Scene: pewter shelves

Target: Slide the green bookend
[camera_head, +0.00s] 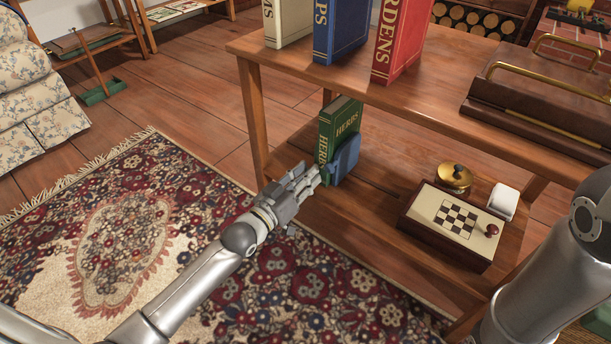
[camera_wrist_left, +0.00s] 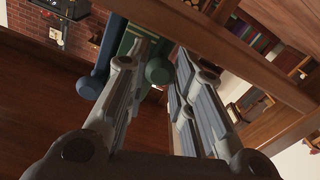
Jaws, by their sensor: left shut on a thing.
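My left gripper (camera_head: 312,180) reaches to the front edge of the lower shelf, beside a green book marked HERBS (camera_head: 340,122). A blue bookend (camera_head: 346,158) stands against the book's right side. In the left wrist view the fingers (camera_wrist_left: 160,68) are shut on a dark green piece with a rounded end, which appears to be the green bookend (camera_wrist_left: 158,71). The blue bookend (camera_wrist_left: 103,52) stands just left of the fingers there. In the head view I cannot make out the green bookend apart from the book and gripper. My right gripper is out of view.
The upper shelf (camera_head: 455,95) overhangs the work area and carries several upright books. On the lower shelf (camera_head: 370,205), a checkered box (camera_head: 455,222), a brass pot (camera_head: 454,178) and a white roll (camera_head: 503,202) stand to the right. Bare shelf lies between them and the book.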

